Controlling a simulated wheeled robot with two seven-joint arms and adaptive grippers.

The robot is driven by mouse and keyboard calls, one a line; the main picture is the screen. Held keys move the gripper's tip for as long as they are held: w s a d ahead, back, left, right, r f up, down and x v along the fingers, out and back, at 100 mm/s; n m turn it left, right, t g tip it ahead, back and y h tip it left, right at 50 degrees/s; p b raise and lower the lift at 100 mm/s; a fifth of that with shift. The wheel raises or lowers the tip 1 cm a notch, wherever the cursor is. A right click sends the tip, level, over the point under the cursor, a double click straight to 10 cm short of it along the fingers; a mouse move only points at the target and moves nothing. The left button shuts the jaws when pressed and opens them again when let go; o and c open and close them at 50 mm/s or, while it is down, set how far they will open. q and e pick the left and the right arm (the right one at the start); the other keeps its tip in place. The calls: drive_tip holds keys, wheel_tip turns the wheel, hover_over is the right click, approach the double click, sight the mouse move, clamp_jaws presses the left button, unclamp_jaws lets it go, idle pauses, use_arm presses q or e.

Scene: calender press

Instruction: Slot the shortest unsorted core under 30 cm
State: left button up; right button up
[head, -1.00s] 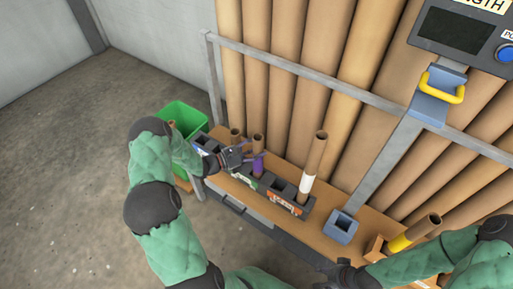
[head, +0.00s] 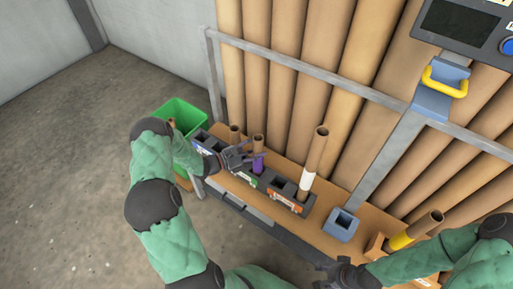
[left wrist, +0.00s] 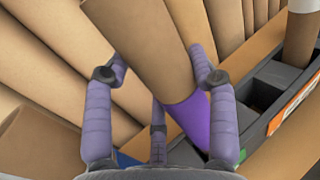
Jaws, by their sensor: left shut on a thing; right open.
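My left gripper (head: 244,158) is shut on a brown cardboard core with a purple lower band (head: 258,162). In the left wrist view the same core (left wrist: 178,75) runs between the purple fingers (left wrist: 165,120), purple end down, beside the dark rack. Its lower end is hidden, so I cannot tell whether it is inside a slot. The rack (head: 268,182) has several open slots with coloured labels, green and orange among them. A taller core with a white band (head: 314,155) stands in its orange-labelled part. My right gripper (head: 338,273) is open and empty at the bottom.
A core with a yellow band (head: 418,230) lies tilted at the right. A grey-blue square socket (head: 341,225) stands on the bench, below a display unit (head: 460,40). A green bin (head: 180,116) is at the left. Large brown rolls stand behind a metal rail (head: 300,68).

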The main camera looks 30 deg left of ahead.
use_arm(q)
drive_tip(key=shift+f, duration=0.9)
drive_tip(key=o, duration=1.6)
drive_tip(key=shift+s+a, duration=0.1)
drive_tip(key=v, duration=1.1)
drive_tip(key=shift+s+a, duration=0.15)
drive_tip(key=shift+s, duration=0.2)
